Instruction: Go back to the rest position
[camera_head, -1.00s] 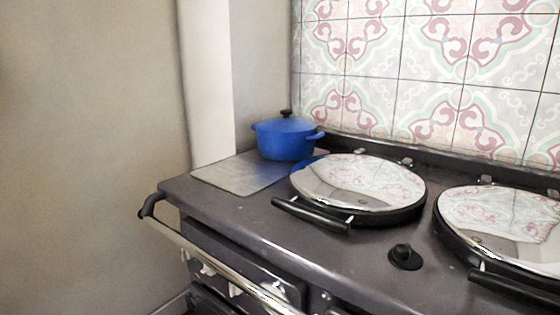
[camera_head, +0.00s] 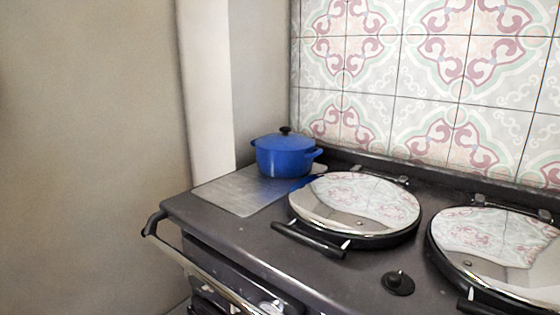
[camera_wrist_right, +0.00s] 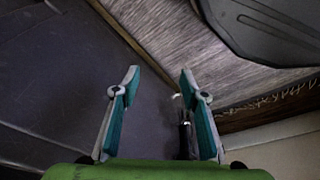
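My right gripper (camera_wrist_right: 158,85) shows in the right wrist view with its two teal-lined fingers spread apart and nothing between them. It points toward a dark flat surface and a grey-brown woven or wood-like surface (camera_wrist_right: 160,35). My left gripper is in neither view. No arm of mine shows in the head view.
A dark range cooker (camera_head: 230,230) stands against a tiled wall, with a front rail (camera_head: 190,265). A blue lidded pot (camera_head: 284,156) sits on a metal plate (camera_head: 235,194) at its back left. Two round lids, left (camera_head: 355,200) and right (camera_head: 500,245), are down.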

